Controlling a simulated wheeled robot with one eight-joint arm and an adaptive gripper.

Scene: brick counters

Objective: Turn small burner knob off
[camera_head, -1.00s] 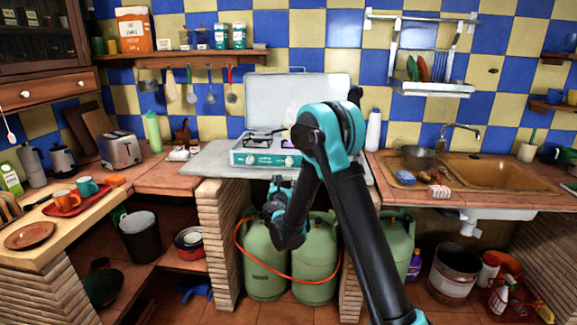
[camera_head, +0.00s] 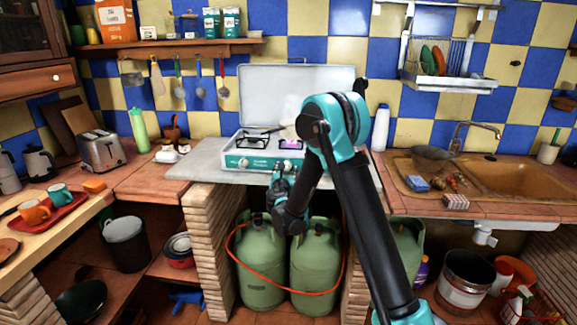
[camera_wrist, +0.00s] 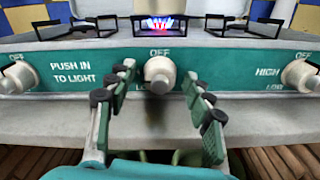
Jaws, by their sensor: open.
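The teal-fronted stove (camera_head: 262,163) stands on the counter with its pale lid raised behind it. The wrist view shows its panel (camera_wrist: 225,68) with a left knob (camera_wrist: 17,77), a middle knob (camera_wrist: 160,74) and a right knob (camera_wrist: 300,75). A blue and pink flame (camera_wrist: 161,23) burns behind the middle knob. Purple flame (camera_head: 291,144) also shows at the right-hand burner in the head view. My gripper (camera_wrist: 160,92) is open, its fingers spread to either side of the middle knob, apart from it. In the head view my arm partly hides the stove's right end.
A white bottle (camera_head: 381,127) stands right of the stove. Green gas cylinders (camera_head: 262,262) with an orange hose stand below the counter. Brick pillars (camera_head: 210,235) flank them.

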